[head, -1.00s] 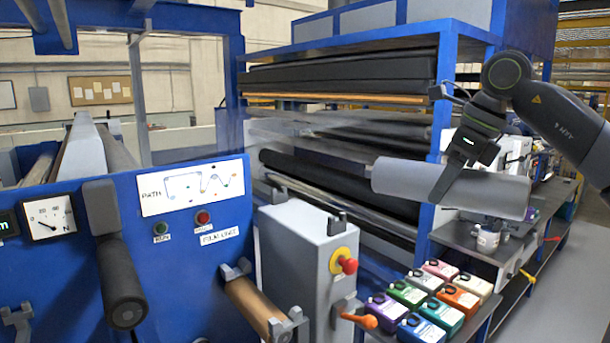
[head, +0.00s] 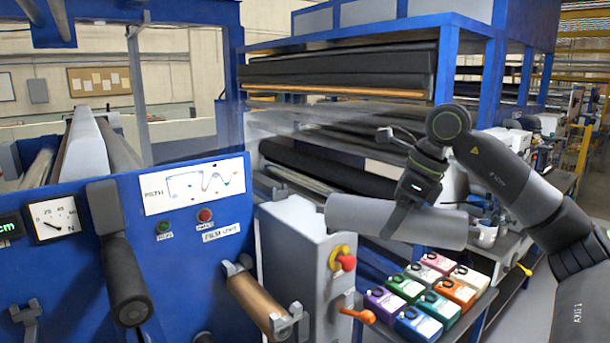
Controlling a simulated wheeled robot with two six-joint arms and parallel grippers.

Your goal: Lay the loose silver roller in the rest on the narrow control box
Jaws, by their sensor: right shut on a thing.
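The silver roller (head: 355,215) is a grey cylinder held in the air in the head view, tilted slightly down to the right. My right gripper (head: 402,215) is shut on it near its middle. The narrow control box (head: 290,245) stands left of and below the roller, light grey with a red stop button (head: 347,263) on its side. My left gripper is not in view.
A blue machine panel (head: 70,275) with a black-handled lever (head: 128,285) fills the left. A copper-coloured roller (head: 255,303) sits in brackets beside the box. An orange handle (head: 358,315) sticks out from the box. Several coloured boxes (head: 432,288) stand on a shelf below the held roller.

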